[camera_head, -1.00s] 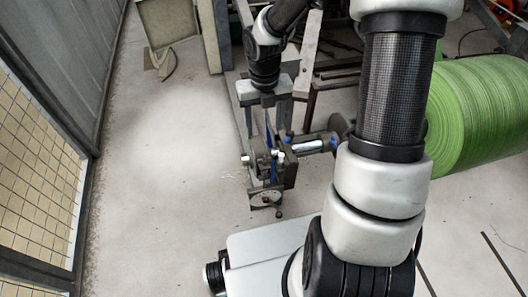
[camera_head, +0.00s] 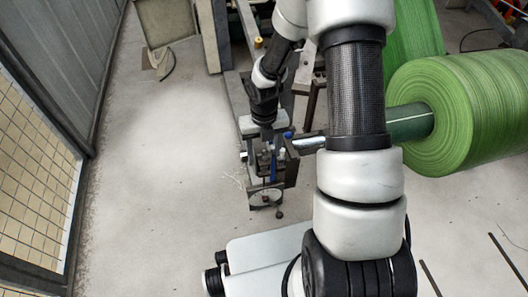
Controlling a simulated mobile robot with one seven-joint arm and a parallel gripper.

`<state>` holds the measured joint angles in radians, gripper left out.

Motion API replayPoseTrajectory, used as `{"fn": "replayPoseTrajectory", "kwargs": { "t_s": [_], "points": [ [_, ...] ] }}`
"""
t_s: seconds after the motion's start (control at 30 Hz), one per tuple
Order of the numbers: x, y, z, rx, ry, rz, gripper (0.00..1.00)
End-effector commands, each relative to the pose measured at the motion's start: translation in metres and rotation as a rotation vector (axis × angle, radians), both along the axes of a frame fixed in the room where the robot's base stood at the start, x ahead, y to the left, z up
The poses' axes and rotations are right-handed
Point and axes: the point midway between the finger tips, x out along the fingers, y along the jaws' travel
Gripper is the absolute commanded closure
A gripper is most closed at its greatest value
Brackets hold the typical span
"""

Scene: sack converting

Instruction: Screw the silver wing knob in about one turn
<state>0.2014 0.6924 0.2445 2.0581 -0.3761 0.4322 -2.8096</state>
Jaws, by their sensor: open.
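My gripper (camera_head: 268,158) points down at the dark machine bracket (camera_head: 291,172) in the middle of the picture, close above or among its parts. Its jaws are open, with nothing seen between them. The silver wing knob cannot be singled out for sure; it is small or hidden by the gripper and bracket. A round dial or handwheel (camera_head: 265,197) with a small dark ball below it sits at the bracket's near end. A bright silver shaft end (camera_head: 308,143) shows to the right of the bracket, partly behind my arm. Contact between gripper and bracket cannot be told.
A large green roll (camera_head: 455,115) on a dark green core (camera_head: 408,122) stands at the right. A grey wall and yellow mesh panel (camera_head: 35,165) run along the left. The concrete floor (camera_head: 160,190) between wall and machine is clear. Dark bars lie at the lower right.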

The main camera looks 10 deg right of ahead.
Motion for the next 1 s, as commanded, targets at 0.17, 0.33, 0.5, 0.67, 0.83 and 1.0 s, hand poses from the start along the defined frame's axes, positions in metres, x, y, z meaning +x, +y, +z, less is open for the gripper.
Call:
{"fn": "replayPoseTrajectory", "kwargs": {
  "t_s": [0.17,0.33,0.5,0.67,0.83,1.0],
  "points": [
    [0.0001,-0.0001,0.0003,0.000,0.000,0.000,0.44],
    [0.0000,-0.0001,0.0004,0.000,0.000,0.000,0.69],
    [0.0000,0.0000,0.0005,0.000,0.000,-0.001,0.85],
    [-0.0001,0.0001,0.0010,0.000,0.000,-0.018,0.85],
    [-0.0002,0.0001,0.0019,0.000,0.001,-0.079,0.85],
    [-0.0004,0.0002,0.0025,0.000,0.002,-0.192,0.85]
  ]
}}
